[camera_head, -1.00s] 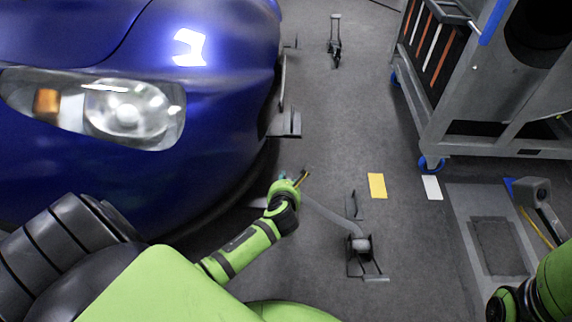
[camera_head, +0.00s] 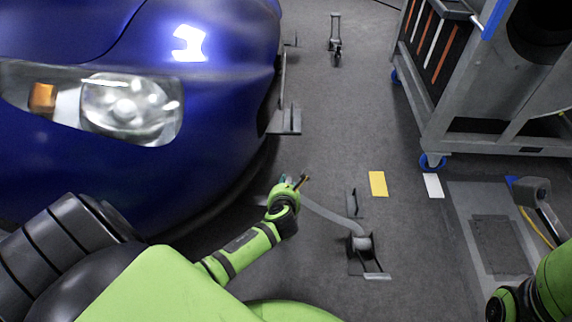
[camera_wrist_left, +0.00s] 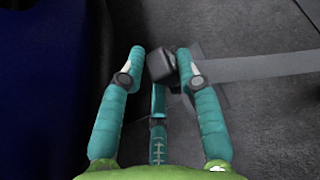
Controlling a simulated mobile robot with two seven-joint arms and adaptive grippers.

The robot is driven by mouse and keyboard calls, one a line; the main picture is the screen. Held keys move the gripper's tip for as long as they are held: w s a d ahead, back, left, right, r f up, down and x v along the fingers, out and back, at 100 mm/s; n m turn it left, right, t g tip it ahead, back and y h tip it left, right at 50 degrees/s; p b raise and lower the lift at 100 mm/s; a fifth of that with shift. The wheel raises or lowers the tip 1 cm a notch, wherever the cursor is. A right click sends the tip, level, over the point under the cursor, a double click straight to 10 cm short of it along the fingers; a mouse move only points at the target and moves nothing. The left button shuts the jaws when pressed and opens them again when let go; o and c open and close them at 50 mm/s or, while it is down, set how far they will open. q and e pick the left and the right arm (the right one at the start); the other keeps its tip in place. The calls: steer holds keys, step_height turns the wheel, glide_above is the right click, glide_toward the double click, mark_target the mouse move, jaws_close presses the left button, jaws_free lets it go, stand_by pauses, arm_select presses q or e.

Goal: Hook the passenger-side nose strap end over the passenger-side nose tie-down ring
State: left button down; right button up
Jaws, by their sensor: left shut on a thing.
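My left gripper (camera_head: 301,181) is low over the floor, just right of the blue car's nose. In the left wrist view its teal fingers (camera_wrist_left: 160,68) are closed around a dark block-like strap end (camera_wrist_left: 162,66). The grey nose strap (camera_head: 335,219) runs from the gripper down and right to a floor anchor (camera_head: 361,246); in the wrist view the flat strap (camera_wrist_left: 262,67) leads off to the right. I cannot make out the tie-down ring in either view. Part of my right arm shows at the lower right, but its gripper does not show clearly.
The blue car (camera_head: 215,120) fills the left. A grey wheeled cart (camera_head: 432,130) stands at the upper right. A yellow marker (camera_head: 377,184) and a white marker (camera_head: 433,186) lie on the floor. Another floor fixture (camera_head: 335,40) stands farther back. Floor between car and cart is mostly clear.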

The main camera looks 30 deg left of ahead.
arm_select(q)
steer(key=shift+f, duration=0.1)
steer(key=c, duration=0.8)
jaws_free()
steer(key=v, duration=1.2)
